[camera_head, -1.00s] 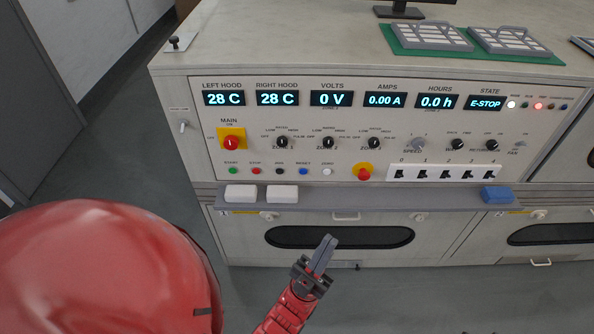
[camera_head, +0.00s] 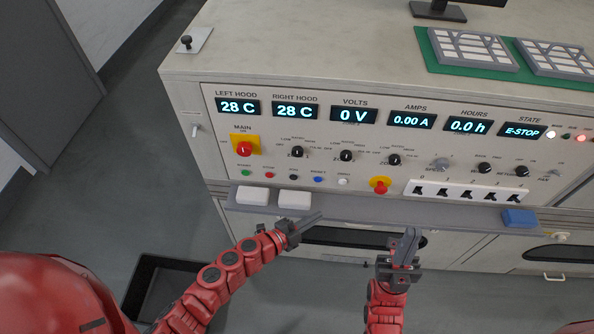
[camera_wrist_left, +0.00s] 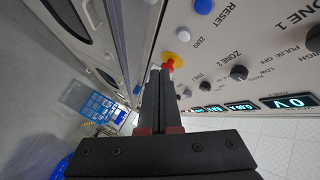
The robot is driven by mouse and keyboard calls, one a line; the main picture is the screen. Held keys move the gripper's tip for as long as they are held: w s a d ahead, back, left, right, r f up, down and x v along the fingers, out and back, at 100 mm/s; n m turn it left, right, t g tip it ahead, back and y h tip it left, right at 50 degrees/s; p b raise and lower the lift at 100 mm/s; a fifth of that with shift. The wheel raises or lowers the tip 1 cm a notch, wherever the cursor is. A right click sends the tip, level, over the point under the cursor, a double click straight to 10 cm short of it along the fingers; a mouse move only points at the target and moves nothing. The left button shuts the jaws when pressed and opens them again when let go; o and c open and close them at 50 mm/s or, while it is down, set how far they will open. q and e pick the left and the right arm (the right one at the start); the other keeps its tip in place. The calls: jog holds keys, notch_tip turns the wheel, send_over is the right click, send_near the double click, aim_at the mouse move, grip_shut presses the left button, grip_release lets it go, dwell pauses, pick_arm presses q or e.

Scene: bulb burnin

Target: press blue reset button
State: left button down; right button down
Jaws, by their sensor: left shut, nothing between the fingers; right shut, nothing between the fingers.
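The blue reset button (camera_head: 318,179) is in the lower button row of the panel, between a black and a white button. In the left wrist view the blue button (camera_wrist_left: 203,6) shows at the top, beside the label RESET. My left gripper (camera_head: 318,216) is shut and empty, below and in front of the panel's shelf, apart from the button. In the left wrist view its closed fingers (camera_wrist_left: 160,72) point along the panel, toward the red emergency stop. My right gripper (camera_head: 412,232) is shut and empty, further right, in front of the lower cabinet.
The shelf (camera_head: 370,208) under the buttons carries two white blocks (camera_head: 294,199) and a blue block (camera_head: 519,218). A red emergency stop (camera_head: 380,185) on yellow and a row of black switches (camera_head: 466,191) are to the right. The state display (camera_head: 522,131) reads E-STOP.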

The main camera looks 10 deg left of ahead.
aim_at(318, 179)
pick_arm(q)
jog(key=shift+w+a+y, duration=0.3)
jog(key=shift+w+a, duration=0.05)
jog(key=shift+a, duration=0.2)
jog(key=w+b, duration=0.1)
jog(key=w, duration=0.6)
jog(key=shift+f, duration=0.1)
jog(key=shift+w, duration=0.9)
jog(key=shift+w, duration=0.15)
dwell(1.1)
jog(key=shift+w, duration=0.25)
